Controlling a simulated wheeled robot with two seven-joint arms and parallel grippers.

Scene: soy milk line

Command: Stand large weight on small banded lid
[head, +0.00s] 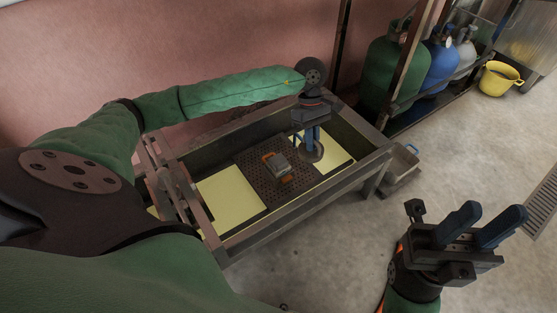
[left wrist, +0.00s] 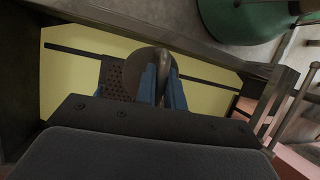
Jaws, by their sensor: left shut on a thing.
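My left gripper (head: 311,143) points down into the trough and is shut on the handle of a large round grey weight (head: 312,154). In the left wrist view the weight (left wrist: 146,66) is a dark disc with its upright handle between the blue fingers (left wrist: 163,88). It is over the right edge of the perforated plate; I cannot tell whether it touches anything below. A small grey square block with orange parts at two ends, apparently the small banded lid (head: 279,163), lies left of the weight on the plate. My right gripper (head: 492,218) is empty, its blue fingers apart.
The metal-framed trough (head: 250,238) has raised walls around yellow liquid (head: 228,198) and the perforated plate (head: 257,180). Gas cylinders (head: 391,70) and a yellow bucket (head: 497,80) stand behind.

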